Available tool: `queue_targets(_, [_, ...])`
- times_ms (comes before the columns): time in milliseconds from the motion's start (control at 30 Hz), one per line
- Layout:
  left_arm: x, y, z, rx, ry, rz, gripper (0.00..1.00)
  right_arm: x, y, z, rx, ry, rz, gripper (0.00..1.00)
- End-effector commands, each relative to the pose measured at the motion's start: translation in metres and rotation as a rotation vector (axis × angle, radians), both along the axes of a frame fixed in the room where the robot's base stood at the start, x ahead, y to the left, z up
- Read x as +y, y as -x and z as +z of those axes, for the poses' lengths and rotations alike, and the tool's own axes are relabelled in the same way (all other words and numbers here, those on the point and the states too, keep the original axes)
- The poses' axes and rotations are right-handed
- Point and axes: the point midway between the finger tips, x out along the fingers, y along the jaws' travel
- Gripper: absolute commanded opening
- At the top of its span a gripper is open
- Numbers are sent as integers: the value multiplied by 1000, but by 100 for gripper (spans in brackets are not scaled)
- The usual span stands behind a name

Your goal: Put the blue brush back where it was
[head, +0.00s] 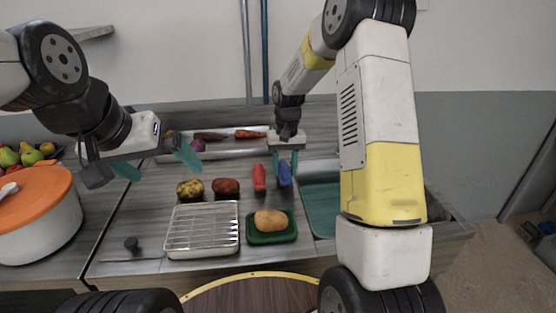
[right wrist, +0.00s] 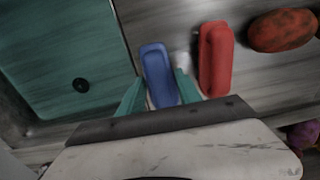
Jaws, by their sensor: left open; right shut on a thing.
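The blue brush (head: 285,173) is on or just above the counter, beside the teal sink, in the head view. In the right wrist view the blue brush (right wrist: 158,72) is between the teal fingers. My right gripper (head: 285,160) is shut on it, pointing down; its fingers also show in the right wrist view (right wrist: 160,88). I cannot tell whether the brush touches the counter. A red brush-like object (head: 259,177) lies just left of it, apart from it. My left gripper (head: 158,162) is open and empty over the counter's left side.
A teal sink (head: 318,205) is right of the brush. A green tray (head: 290,233) with a potato, a wire-racked metal tray (head: 203,254) and two potatoes are nearby. A white tray with vegetables (head: 255,146) is behind. An orange-lidded pot (head: 38,225) stands at left.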

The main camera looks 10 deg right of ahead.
Motion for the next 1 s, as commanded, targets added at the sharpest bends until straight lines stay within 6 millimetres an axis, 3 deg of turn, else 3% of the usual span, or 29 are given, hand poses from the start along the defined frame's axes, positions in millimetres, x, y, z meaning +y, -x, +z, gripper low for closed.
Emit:
queue_targets(300, [0,0,0,0,0,0,100,0,0,-2,-1,0,0,3])
queue_targets(333, [0,0,0,0,0,0,100,0,0,-2,-1,0,0,44])
queue_targets(433, [0,0,0,0,0,0,100,0,0,-2,-1,0,0,62])
queue_targets(767, [0,0,0,0,0,0,100,0,0,0,-2,0,0,62])
queue_targets(867, [0,0,0,0,0,0,100,0,-1,7,-3,0,0,62])
queue_targets(1000, [0,0,0,0,0,0,100,-1,-2,32,-6,-1,1,62])
